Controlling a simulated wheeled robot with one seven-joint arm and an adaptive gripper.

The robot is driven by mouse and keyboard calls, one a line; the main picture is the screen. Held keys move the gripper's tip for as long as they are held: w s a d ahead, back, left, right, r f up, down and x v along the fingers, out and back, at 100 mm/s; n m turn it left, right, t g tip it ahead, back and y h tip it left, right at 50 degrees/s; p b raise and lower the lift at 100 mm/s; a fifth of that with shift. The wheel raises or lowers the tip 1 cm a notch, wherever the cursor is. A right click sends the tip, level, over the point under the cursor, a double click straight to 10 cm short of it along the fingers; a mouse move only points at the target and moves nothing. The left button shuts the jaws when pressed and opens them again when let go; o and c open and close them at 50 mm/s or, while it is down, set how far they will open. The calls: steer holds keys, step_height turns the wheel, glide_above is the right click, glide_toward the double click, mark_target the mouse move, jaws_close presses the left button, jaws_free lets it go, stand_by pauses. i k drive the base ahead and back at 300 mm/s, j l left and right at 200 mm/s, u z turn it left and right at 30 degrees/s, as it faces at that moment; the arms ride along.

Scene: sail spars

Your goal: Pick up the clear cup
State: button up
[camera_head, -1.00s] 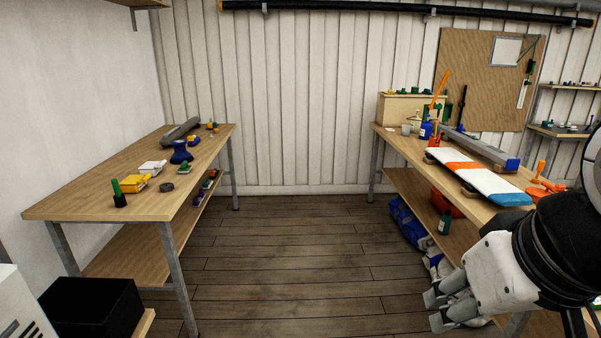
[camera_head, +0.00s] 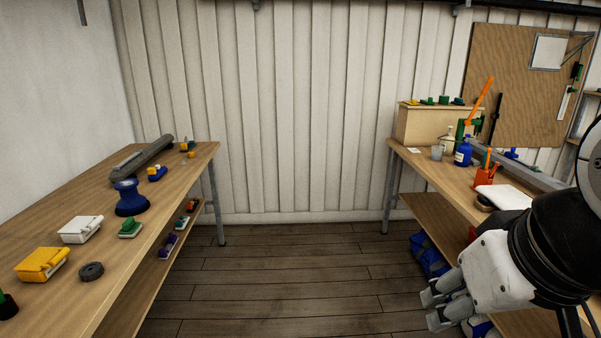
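The clear cup (camera_head: 437,153) stands on the right workbench (camera_head: 419,164), near its far left corner. My gripper (camera_head: 431,306) is at the lower right, pointing left, in front of the right bench and well short of the cup. Its fingers show apart from each other with nothing seen between them.
A wooden box (camera_head: 425,126) is behind. The left bench (camera_head: 140,207) holds several tools. The floor (camera_head: 285,265) between the benches is clear.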

mark_target(437, 152)
steer(key=i+j+z, duration=0.1)
steer(key=i, duration=1.8)
steer(key=i+z, duration=0.1)
steer(key=i, duration=1.75)
steer(key=i+l+z, duration=0.2)
steer(key=i+l, duration=0.2)
steer(key=i+l+z, duration=0.25)
steer(key=i, duration=0.2)
